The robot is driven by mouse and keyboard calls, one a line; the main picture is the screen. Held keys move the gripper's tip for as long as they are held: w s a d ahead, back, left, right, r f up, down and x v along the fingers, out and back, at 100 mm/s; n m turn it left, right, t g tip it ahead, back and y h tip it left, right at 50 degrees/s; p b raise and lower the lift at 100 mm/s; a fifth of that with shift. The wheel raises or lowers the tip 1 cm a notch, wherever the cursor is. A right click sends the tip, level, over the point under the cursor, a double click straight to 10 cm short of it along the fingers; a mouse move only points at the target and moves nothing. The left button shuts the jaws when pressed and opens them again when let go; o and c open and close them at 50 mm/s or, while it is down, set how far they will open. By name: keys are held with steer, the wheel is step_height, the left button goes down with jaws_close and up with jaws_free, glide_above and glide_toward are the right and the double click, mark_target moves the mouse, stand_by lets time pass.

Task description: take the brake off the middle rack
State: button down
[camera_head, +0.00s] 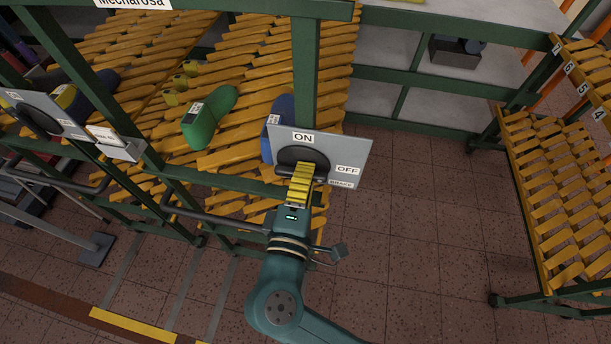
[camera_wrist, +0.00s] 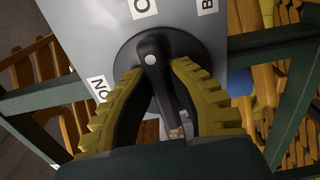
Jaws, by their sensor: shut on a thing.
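The brake on the middle rack (camera_head: 306,79) is a black round dial with a black handle (camera_wrist: 151,62) on a grey plate (camera_head: 348,146). The plate is labelled ON above the dial, OFF to its right and BRAKE at the lower right. My gripper (camera_head: 302,170) is at the dial, and its yellow ridged fingers close on the handle from both sides in the wrist view (camera_wrist: 160,85).
Green and blue shoe lasts (camera_head: 208,118) lie on the yellow slatted shelves. Another grey brake plate (camera_head: 45,112) is on the left. A rack with numbered slots (camera_head: 556,190) stands at the right. Clear tiled floor (camera_head: 420,230) lies between the racks.

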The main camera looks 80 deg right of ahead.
steer(key=shift+f, duration=0.1)
stand_by(0.3)
steer(key=c, duration=1)
jaws_free()
steer(key=a, duration=1.2)
